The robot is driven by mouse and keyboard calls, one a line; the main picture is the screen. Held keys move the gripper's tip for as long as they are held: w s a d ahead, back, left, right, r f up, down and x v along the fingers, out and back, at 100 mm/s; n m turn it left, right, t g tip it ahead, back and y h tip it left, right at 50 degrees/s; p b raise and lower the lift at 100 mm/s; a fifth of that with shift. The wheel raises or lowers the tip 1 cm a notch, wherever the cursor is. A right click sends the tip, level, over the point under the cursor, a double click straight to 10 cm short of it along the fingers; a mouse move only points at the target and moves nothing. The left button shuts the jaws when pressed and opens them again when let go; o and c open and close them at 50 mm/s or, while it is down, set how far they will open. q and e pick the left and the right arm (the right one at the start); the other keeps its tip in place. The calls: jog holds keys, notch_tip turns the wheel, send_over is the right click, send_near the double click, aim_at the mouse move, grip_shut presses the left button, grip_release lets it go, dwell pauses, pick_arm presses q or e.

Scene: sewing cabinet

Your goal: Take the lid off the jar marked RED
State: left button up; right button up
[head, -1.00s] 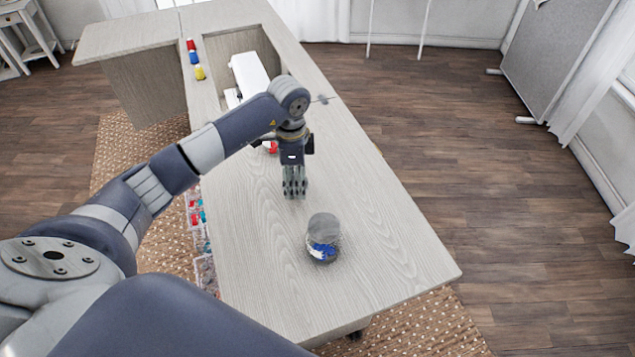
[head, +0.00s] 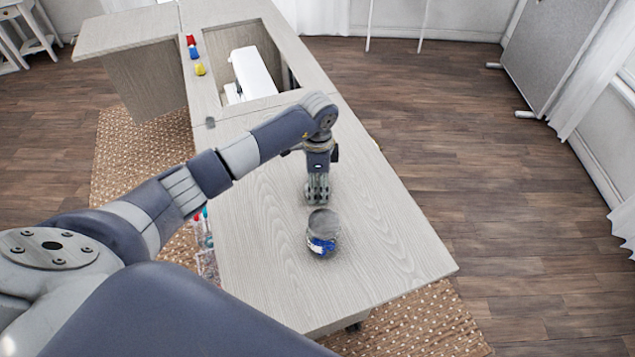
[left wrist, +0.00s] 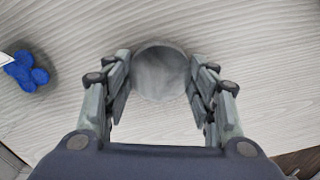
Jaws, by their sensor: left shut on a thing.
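My left gripper (head: 318,198) is above the table, just behind a jar with blue contents and a white marking. In the left wrist view my left gripper (left wrist: 162,85) is shut on a round grey lid (left wrist: 162,70), with bare tabletop around it. The blue contents (left wrist: 25,72) of a jar show at the left of that view. In the head view the blue jar (head: 321,245) stands upright with a grey top. The jar marked RED is not visible now; my left arm covers the table where red showed. My right gripper is not in view.
The pale wooden cabinet top (head: 385,250) is clear to the right and in front of the blue jar. A white sewing machine (head: 253,72) sits in a recess farther back. Small red, blue and yellow spools (head: 200,69) stand left of it. Clear bins (head: 207,265) hang at the left edge.

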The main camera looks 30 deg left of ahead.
aim_at(318, 188)
pick_arm(q)
jog(key=o, duration=1.2)
jog(key=shift+f, duration=0.1)
jog(key=shift+r+b, duration=0.35)
jog(key=shift+r, duration=5.8)
